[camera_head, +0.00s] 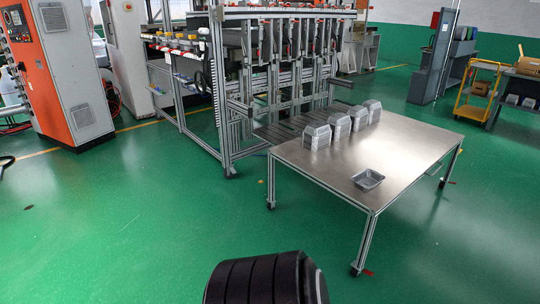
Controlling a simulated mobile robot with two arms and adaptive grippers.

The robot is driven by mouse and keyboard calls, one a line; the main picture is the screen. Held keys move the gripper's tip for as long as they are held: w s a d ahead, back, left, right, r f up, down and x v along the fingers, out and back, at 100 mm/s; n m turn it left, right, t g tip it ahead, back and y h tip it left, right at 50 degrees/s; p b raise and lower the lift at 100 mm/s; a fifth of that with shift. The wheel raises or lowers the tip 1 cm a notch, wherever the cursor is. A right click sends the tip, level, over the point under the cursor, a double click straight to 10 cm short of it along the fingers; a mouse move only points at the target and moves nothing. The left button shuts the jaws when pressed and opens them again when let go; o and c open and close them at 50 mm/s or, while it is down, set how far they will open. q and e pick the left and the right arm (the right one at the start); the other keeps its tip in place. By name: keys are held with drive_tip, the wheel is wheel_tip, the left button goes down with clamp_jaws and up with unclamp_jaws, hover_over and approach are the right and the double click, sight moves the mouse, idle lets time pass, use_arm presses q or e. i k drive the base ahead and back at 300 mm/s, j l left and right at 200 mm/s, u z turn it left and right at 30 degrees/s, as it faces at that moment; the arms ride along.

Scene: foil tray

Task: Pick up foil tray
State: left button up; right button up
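A single foil tray (368,180) lies open side up on the steel table (400,150), near its front edge. Several stacks of similar foil trays (316,136) stand in a row along the table's far left edge. Neither of my grippers is in view. A dark ribbed rounded part at the bottom middle seems to be part of my own arm; it is apart from the table.
A metal frame machine (228,100) stands behind and left of the table. An orange and grey cabinet (50,70) is at the far left. A yellow cart (478,90) stands at the back right. Green floor (150,220) in front of the table is clear.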

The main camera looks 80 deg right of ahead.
sight(367, 180)
drive_tip(key=z, duration=3.55)
drive_tip(key=u, duration=0.45)
drive_tip(key=i+l+u, duration=0.4)
drive_tip(key=l, duration=0.25)
drive_tip(key=i+l+u, duration=0.45)
drive_tip(key=l, duration=0.3)
drive_tip(key=k+j, duration=0.05)
drive_tip(key=k, duration=0.05)
